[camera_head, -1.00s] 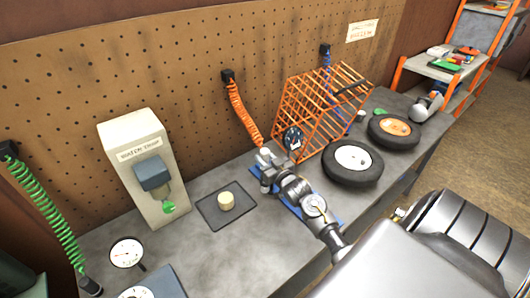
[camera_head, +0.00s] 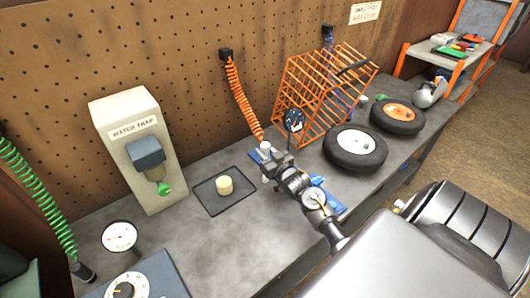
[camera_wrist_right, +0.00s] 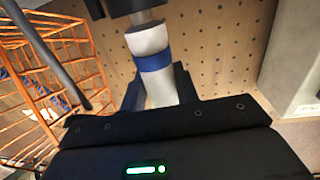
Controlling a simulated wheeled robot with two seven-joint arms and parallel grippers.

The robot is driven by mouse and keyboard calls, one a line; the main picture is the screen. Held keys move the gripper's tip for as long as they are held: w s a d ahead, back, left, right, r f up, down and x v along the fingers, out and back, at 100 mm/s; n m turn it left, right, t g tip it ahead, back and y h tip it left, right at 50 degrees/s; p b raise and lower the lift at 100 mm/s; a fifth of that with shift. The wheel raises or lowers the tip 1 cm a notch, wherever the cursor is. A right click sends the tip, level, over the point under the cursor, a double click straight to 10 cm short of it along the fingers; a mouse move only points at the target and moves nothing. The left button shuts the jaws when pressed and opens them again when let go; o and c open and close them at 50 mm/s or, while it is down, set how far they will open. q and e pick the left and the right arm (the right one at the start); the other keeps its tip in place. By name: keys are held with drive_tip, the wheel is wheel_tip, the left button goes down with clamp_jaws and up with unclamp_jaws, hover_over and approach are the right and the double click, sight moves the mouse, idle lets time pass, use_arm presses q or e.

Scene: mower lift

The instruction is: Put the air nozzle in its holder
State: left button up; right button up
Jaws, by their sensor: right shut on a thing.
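My right gripper (camera_head: 270,165) is above the middle of the bench, at the lower end of an orange coiled hose (camera_head: 243,98). In the right wrist view it is shut on a white cylindrical piece with a blue band (camera_wrist_right: 155,64), which I take to be the air nozzle. A dark part covers one end of this piece. In the head view the nozzle is small and partly hidden by the gripper. I cannot make out its holder for sure; a blue piece (camera_head: 334,207) shows partly behind my right arm. My left gripper is not in view.
An orange wire cage (camera_head: 322,90) stands close right of the gripper, with a dark round piece (camera_head: 294,121) at its front. Two tyres (camera_head: 355,152) lie further right. A dark tray (camera_head: 238,200) with a pale cylinder and a water trap (camera_head: 125,115) stand left.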

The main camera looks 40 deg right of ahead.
sight(268, 156)
drive_tip(key=shift+s+p, duration=0.1)
drive_tip(key=shift+p, duration=0.3)
idle(1.1)
drive_tip(key=shift+f+b, duration=0.5)
drive_tip(key=shift+f, duration=0.05)
idle(0.4)
drive_tip(key=o, duration=0.8)
drive_tip(key=shift+o, duration=0.2)
drive_tip(key=shift+s+a+p, duration=0.1)
drive_tip(key=shift+s+p, duration=0.4)
drive_tip(key=shift+s, duration=0.05)
drive_tip(key=shift+s+a+r+p, duration=0.15)
drive_tip(key=shift+s+p, duration=0.45)
drive_tip(key=shift+s, duration=0.5)
drive_tip(key=shift+s+a+f+p, duration=0.15)
drive_tip(key=shift+s+p, duration=0.4)
drive_tip(key=shift+s, duration=0.5)
drive_tip(key=shift+s+a+r+p, duration=0.15)
drive_tip(key=shift+s+p, duration=0.4)
drive_tip(key=shift+s, duration=0.85)
drive_tip(key=shift+s+a+f+p, duration=0.15)
drive_tip(key=shift+s+p, duration=0.4)
drive_tip(key=shift+s, duration=0.85)
drive_tip(key=shift+w+a, duration=0.1)
